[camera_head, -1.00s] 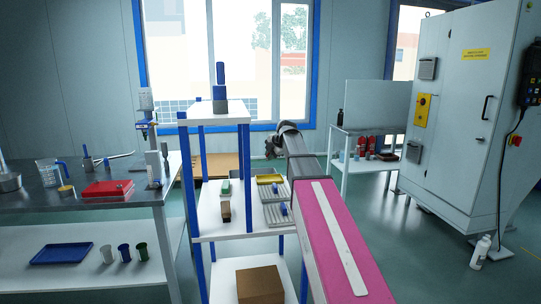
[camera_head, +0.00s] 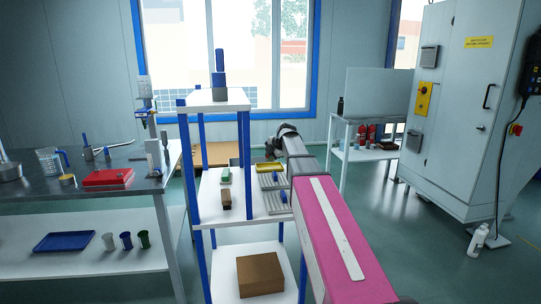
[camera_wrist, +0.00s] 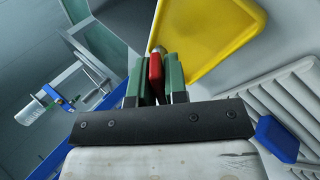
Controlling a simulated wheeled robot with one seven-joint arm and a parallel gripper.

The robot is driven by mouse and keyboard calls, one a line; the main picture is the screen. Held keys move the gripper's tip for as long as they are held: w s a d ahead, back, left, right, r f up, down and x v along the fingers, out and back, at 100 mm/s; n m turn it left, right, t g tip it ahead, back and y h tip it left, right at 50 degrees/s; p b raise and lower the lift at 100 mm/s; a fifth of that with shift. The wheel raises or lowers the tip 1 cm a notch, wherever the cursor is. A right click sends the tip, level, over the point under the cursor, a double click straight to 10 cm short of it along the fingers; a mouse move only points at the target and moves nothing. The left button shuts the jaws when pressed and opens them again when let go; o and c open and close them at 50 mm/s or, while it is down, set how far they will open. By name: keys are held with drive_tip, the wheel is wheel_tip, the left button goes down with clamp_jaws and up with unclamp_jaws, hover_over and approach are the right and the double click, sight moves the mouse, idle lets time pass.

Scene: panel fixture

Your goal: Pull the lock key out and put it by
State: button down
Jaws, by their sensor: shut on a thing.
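My gripper (camera_wrist: 156,76) is shut on a small red piece with a metal tip, which I take to be the lock key (camera_wrist: 155,72). Its green fingers flank the red piece, and their pads hide part of it. In the wrist view the key's tip overlaps the near edge of a yellow tray (camera_wrist: 210,35); I cannot tell the height between them. In the head view the gripper (camera_head: 272,150) is small and dark, above the back of a white rack shelf. The key cannot be made out there. The yellow tray (camera_head: 270,167) lies on that shelf.
Beside the yellow tray lie grey ribbed trays (camera_head: 279,205) with a blue-handled item (camera_wrist: 275,138). A green piece (camera_head: 224,174) and a brown block (camera_head: 226,198) stand to the left. Blue posts (camera_head: 244,150) flank the shelf. A grey cabinet (camera_head: 455,140) stands at the right.

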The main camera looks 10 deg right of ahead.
drive_tip(key=c, duration=1.1)
unclamp_jaws()
drive_tip(key=shift+o, duration=0.2)
drive_tip(key=shift+s+r, duration=0.1)
